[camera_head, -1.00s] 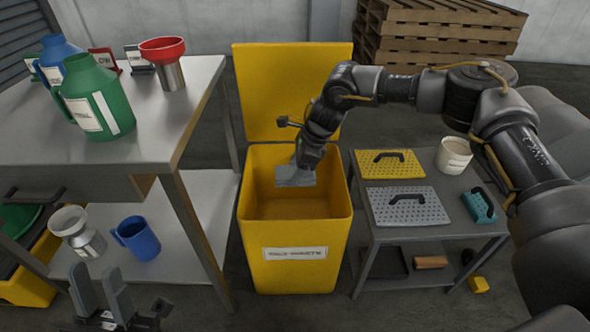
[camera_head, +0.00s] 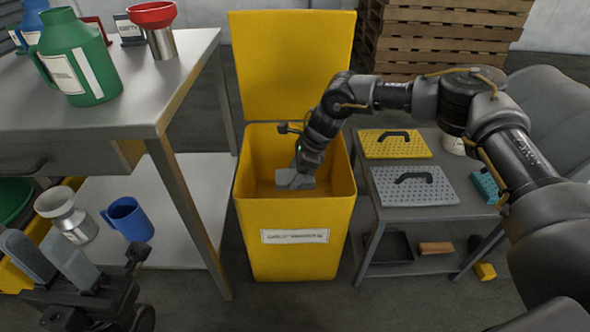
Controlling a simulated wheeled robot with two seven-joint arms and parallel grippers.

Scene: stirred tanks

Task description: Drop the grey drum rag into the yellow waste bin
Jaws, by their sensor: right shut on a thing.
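The yellow waste bin (camera_head: 294,240) stands in the middle of the view with its lid (camera_head: 292,62) raised at the back. My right gripper (camera_head: 302,172) points down inside the bin's opening. It is shut on the grey drum rag (camera_head: 294,180), a small flat grey piece that hangs inside the bin below the rim level. The jaws partly hide the rag. My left gripper (camera_head: 50,262) is at the lower left, its two fingers apart and nothing between them.
A metal table (camera_head: 130,95) on the left bears a green jug (camera_head: 76,60) and a red funnel (camera_head: 152,14). A small cart at right bears a yellow plate (camera_head: 394,146) and a grey plate (camera_head: 430,190).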

